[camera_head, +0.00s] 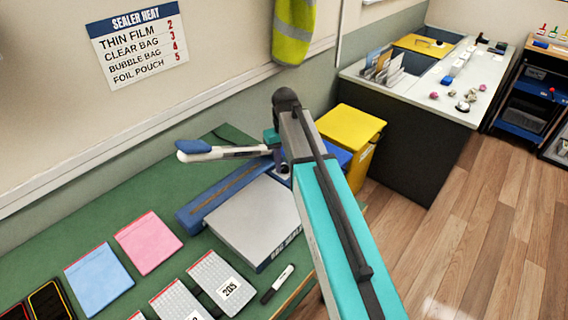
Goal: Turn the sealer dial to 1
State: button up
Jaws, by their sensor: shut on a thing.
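The bag sealer lies on the green bench. It has a grey plate (255,220) with partly hidden lettering and a long blue sealing bar (222,193) behind it. Its white lever with a blue handle (195,148) is raised and points left. My arm crosses in front of the sealer's right end, where a bit of blue housing (340,156) shows. The dial cannot be made out, and its setting cannot be read. My gripper's fingers are hidden behind my arm near that end.
A wall sign (138,40) lists sealer heats: thin film 2, clear bag 3, bubble bag 4, foil pouch 5. Pink (148,243) and blue pads (99,280), grey pouches (218,283) and a marker (277,284) lie on the bench (100,220). A yellow bin (352,130) stands beyond.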

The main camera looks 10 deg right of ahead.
aim_at(284, 167)
jog(key=shift+s+n, duration=0.1)
jog(key=shift+n, duration=0.2)
jog(key=o, duration=1.1)
jog(key=shift+c, duration=0.2)
notch_tip(284, 167, up, 14)
jog(key=p, duration=0.8)
jog(key=shift+p, duration=0.4)
jog(key=shift+a+f, duration=0.1)
jog(key=shift+f, duration=0.1)
